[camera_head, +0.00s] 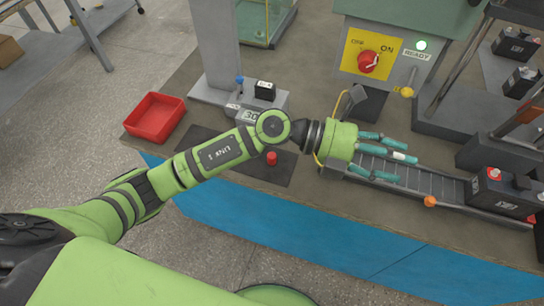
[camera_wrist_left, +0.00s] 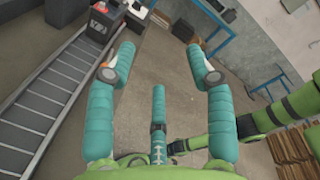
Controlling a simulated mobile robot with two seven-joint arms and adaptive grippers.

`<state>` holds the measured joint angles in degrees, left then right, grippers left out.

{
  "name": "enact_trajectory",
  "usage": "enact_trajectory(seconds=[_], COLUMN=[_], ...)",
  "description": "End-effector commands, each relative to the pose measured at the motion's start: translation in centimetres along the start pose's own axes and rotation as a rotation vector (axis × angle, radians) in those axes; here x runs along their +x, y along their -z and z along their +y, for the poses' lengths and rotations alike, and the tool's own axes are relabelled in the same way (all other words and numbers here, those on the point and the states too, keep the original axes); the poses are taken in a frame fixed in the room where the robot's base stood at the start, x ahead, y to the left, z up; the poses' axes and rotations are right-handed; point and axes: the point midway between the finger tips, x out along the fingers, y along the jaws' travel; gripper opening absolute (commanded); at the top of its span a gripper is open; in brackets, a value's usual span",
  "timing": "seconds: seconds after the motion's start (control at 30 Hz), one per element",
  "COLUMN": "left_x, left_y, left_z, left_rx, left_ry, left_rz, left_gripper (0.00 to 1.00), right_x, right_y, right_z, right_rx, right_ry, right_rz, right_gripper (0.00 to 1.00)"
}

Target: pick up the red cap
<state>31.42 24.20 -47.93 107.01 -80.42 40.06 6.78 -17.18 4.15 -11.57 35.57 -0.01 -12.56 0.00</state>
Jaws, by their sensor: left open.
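A small red cap (camera_head: 272,158) stands on the dark mat (camera_head: 215,160) at the middle of the bench, just below my left forearm in the head view. My left gripper (camera_head: 399,158) is to the right of this cap, apart from it, over the roller conveyor. Its teal fingers are spread and empty, and they also show open in the wrist view (camera_wrist_left: 160,78). The cap on the mat is not seen in the wrist view. A black battery (camera_head: 500,190) at the conveyor's right end has a red cap on top. My right gripper is not in view.
A red tray (camera_head: 155,118) sits at the bench's left. A green machine (camera_head: 400,40) with a red switch stands behind the conveyor (camera_head: 435,184). The battery also shows in the wrist view (camera_wrist_left: 101,26).

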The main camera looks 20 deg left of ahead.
Motion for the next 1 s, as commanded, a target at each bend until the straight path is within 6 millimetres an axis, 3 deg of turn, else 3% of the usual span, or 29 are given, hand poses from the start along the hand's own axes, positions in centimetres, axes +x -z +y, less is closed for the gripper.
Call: enact_trajectory(seconds=[0.1, 0.23, 0.3, 0.4, 0.5, 0.63, 1.0], left_x=[-3.1, -10.5, -14.7, -19.5, -22.3, -23.3, -22.6], left_y=[2.8, 2.8, 1.9, 0.5, -0.2, 0.0, 2.6], left_z=[7.5, 14.1, 16.1, 17.4, 17.8, 18.6, 22.7], left_rx=[0.18, 0.262, 0.271, 0.261, 0.245, 0.235, 0.236], left_ry=[-0.333, -0.702, -0.873, -1.057, -1.159, -1.199, -1.194], left_rz=[0.348, 0.636, 0.741, 0.838, 0.888, 0.911, 0.909], left_gripper=[0.54, 0.54, 0.54, 0.54, 0.54, 0.54, 0.54], right_x=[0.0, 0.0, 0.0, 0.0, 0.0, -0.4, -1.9], right_y=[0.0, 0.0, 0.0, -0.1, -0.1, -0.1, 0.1], right_z=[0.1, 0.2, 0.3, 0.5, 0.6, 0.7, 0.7], right_rx=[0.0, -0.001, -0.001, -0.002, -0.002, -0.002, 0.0], right_ry=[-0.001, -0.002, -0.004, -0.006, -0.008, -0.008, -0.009], right_rz=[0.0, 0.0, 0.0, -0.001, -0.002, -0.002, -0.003], right_gripper=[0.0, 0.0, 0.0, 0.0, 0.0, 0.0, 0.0])
